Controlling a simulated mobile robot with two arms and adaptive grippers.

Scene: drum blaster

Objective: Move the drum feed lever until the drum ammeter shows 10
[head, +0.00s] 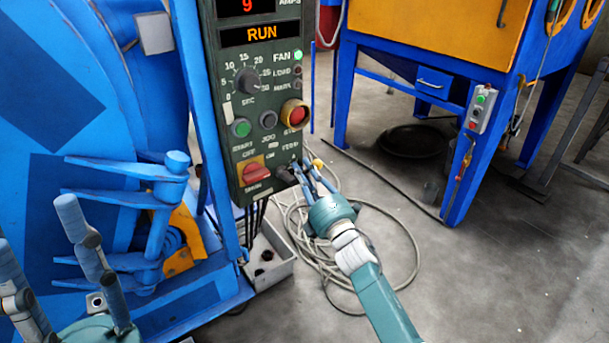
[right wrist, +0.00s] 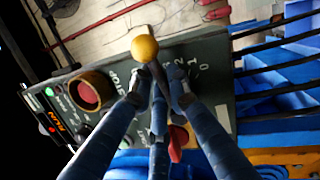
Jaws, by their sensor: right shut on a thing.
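The dark green control panel (head: 235,120) stands upright left of centre in the head view. The ammeter display (head: 247,6) at its top, cut by the frame edge, shows a red 9. The drum feed lever, with a yellow ball knob (head: 317,163), sits at the panel's lower right. The knob shows large in the right wrist view (right wrist: 145,49), near a printed scale. My right gripper (head: 303,170) is shut on the lever, its fingers around the shaft below the knob. My left gripper (head: 45,245) is open and empty at the lower left, apart from the panel.
The RUN display (head: 262,34), a black dial (head: 247,80), a red emergency button (head: 296,113) and a red rotary switch (head: 257,173) share the panel. The blue drum machine (head: 70,60) fills the left. A coiled hose (head: 310,255) lies on the floor.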

